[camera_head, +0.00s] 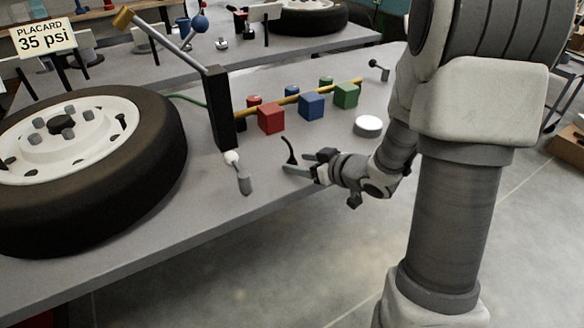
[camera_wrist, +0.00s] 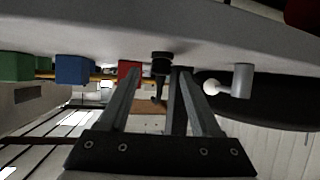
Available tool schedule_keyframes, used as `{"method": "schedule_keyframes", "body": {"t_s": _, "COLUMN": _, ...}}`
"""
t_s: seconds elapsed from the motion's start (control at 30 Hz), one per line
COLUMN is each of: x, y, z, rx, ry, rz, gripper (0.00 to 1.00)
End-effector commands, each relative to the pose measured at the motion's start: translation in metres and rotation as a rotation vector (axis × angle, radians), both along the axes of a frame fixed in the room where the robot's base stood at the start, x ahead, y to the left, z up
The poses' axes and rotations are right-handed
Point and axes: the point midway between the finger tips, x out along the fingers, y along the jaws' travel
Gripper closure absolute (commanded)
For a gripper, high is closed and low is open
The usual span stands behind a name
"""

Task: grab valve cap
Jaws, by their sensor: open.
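A small black piece with a thin curved upper part (camera_head: 291,152) stands on the grey bench near its front edge. I cannot tell for sure that it is the valve cap. My gripper (camera_head: 296,163) is open and low over the bench, its fingers pointing left at this piece. In the wrist view, which is upside down, the black piece (camera_wrist: 160,62) shows between the tips of my open gripper (camera_wrist: 158,74), beyond or level with them. I see no contact. The tyre (camera_head: 165,150) lies on the bench at the left, with a dark valve stem in its wheel (camera_head: 122,121).
A grey cylinder with a white ball (camera_head: 244,183) stands left of my gripper. Behind are a black post (camera_head: 219,108) with a slanted lever, red (camera_head: 271,118), blue (camera_head: 312,106) and green (camera_head: 346,95) blocks, and a white disc (camera_head: 368,126). The bench's front edge is close.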

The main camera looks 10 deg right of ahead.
Motion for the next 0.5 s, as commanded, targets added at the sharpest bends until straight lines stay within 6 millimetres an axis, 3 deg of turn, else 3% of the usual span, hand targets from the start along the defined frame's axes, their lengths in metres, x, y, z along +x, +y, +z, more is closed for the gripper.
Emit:
{"method": "schedule_keyframes", "body": {"t_s": 0.2, "x": 0.025, "y": 0.016, "z": -0.015, "rx": -0.001, "ry": 0.0, "rz": 0.003, "gripper": 0.35}}
{"method": "schedule_keyframes", "body": {"t_s": 0.43, "x": 0.027, "y": 0.017, "z": -0.014, "rx": -0.001, "ry": 0.001, "rz": -0.001, "gripper": 0.35}}
{"method": "schedule_keyframes", "body": {"t_s": 0.5, "x": 0.027, "y": 0.016, "z": -0.014, "rx": -0.002, "ry": 0.0, "rz": 0.0, "gripper": 0.46}}
